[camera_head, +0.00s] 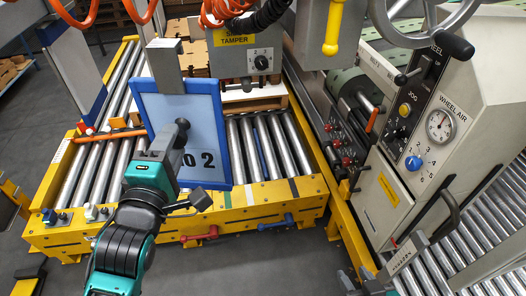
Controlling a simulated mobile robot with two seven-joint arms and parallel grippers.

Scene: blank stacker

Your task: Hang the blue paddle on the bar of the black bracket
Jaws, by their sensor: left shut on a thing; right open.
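The exact grip contact is hidden. My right gripper (362,283) shows only as dark parts at the bottom edge, open and apart from the paddle. I cannot clearly make out the black bracket or its bar.
The yellow-framed roller conveyor (275,198) lies under and behind the paddle. A grey switch box (247,58) labelled "TAMPER" hangs behind it, below orange coiled hoses (228,10). A control cabinet (450,110) with a gauge stands at right. More rollers (490,225) are at lower right.

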